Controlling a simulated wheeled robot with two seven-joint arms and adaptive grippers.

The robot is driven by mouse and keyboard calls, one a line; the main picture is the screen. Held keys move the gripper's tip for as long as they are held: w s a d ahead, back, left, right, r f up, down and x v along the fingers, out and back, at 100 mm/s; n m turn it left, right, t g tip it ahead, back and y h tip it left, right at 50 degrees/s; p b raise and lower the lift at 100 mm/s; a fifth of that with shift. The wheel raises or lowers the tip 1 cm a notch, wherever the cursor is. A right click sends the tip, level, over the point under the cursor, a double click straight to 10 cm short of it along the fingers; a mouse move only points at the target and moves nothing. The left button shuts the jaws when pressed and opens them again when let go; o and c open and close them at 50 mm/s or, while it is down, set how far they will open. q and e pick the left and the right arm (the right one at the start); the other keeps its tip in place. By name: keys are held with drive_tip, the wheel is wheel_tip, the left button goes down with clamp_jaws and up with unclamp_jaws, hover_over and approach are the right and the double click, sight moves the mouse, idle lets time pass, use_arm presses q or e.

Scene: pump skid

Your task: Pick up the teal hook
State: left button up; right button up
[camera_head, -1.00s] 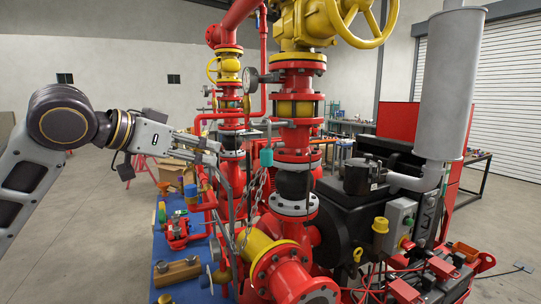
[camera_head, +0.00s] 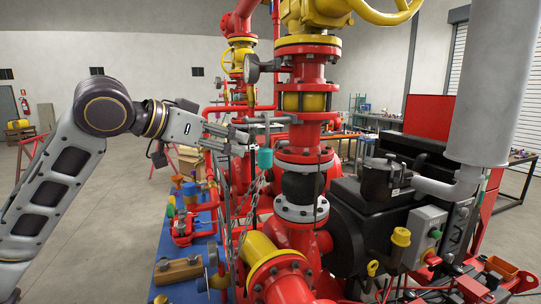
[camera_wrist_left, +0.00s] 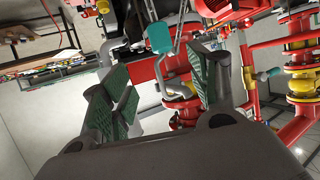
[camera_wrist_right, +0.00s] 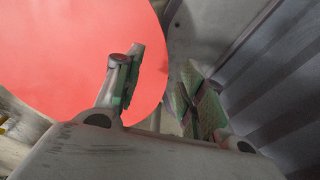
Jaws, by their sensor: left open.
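The teal hook (camera_head: 265,158) hangs by the grey bar in front of the red piping in the camera_head view, its teal block facing me. It also shows in the left wrist view (camera_wrist_left: 160,37), just beyond the fingertips, with a grey bent rod below the block. My left gripper (camera_head: 242,138) is open, just left of the hook and slightly above the teal block, with nothing between its fingers. Its spread green-padded fingers also show in the left wrist view (camera_wrist_left: 165,85). My right gripper (camera_wrist_right: 165,85) shows only in the right wrist view, open and empty before a large red round surface.
Red pipes with flanges (camera_head: 304,150) stand close behind and right of the hook. A chain (camera_head: 252,200) hangs below it. A blue bench (camera_head: 175,268) with a vise and wooden block lies lower left. A grey exhaust cylinder (camera_head: 486,85) stands at right.

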sight(261, 151)
use_arm(q)
drive_tip(key=p+x, duration=0.1)
drive_tip(key=x, duration=0.6)
drive_tip(key=shift+w+p, duration=0.15)
drive_tip(key=shift+p, duration=0.25)
drive_tip(key=shift+w+d+f, duration=0.25)
drive_tip(key=shift+w+d, duration=0.15)
drive_tip(key=shift+d, duration=0.05)
use_arm(e)
drive_tip(key=shift+s+a+r, duration=0.1)
drive_tip(key=shift+s+r, duration=0.05)
drive_tip(key=shift+r, duration=0.35)
drive_tip(key=shift+s+a+r, duration=0.1)
drive_tip(key=shift+s+r, duration=0.05)
drive_tip(key=shift+r, duration=0.3)
use_arm(q)
drive_tip(key=shift+w+f, duration=0.1)
use_arm(e)
drive_tip(key=shift+a+r, duration=0.1)
drive_tip(key=shift+a, duration=0.2)
